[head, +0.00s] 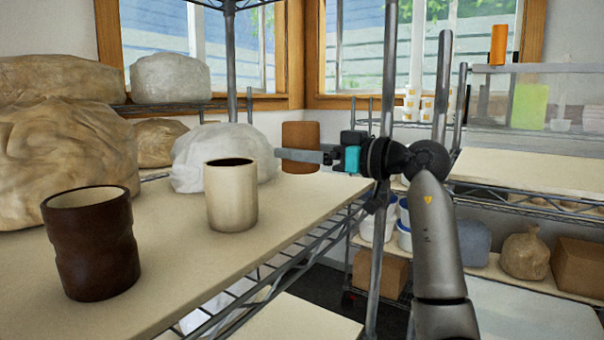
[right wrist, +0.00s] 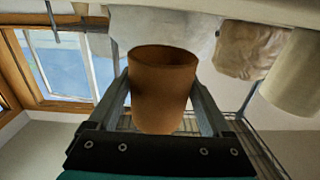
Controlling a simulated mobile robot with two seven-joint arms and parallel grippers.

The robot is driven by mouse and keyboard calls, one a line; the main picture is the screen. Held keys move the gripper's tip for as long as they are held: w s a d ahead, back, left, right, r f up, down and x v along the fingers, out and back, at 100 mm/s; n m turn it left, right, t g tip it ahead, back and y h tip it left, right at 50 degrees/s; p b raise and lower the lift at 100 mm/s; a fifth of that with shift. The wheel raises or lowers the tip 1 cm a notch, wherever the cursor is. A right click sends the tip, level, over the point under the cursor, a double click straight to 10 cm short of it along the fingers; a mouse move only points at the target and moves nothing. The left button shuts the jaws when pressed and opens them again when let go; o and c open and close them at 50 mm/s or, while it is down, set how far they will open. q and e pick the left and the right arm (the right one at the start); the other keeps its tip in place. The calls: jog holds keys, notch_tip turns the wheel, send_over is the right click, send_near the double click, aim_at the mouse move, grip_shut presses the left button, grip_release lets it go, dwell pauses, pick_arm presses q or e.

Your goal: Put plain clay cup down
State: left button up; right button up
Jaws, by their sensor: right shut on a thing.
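The plain clay cup (head: 301,134), orange-brown and without pattern, is near the far right end of the pale shelf board (head: 165,265) in the head view. My right gripper (head: 290,154) is shut on it, with its fingers reaching in from the right. In the right wrist view the clay cup (right wrist: 162,95) sits between the two fingers, one on each side. The cup looks upright in the head view. I cannot tell whether its base touches the board. My left gripper is not in view.
A dark brown cup (head: 92,250) and a cream cup (head: 231,200) stand nearer on the board. A white wrapped bundle (head: 205,150) is just left of the clay cup. Large tan bags (head: 60,160) fill the left. A rack post (head: 385,100) stands by my right arm.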

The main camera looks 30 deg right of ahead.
aim_at(306, 192)
jog(key=shift+f, duration=1.9)
jog(key=o, duration=1.5)
jog(key=shift+f, duration=0.15)
jog(key=shift+c, duration=0.2)
jog(key=shift+s+d, duration=0.25)
jog(key=shift+s, duration=0.1)
jog(key=b+v, duration=0.2)
jog(key=v, duration=0.9)
jog(key=shift+b, duration=0.3)
jog(key=shift+s, duration=0.15)
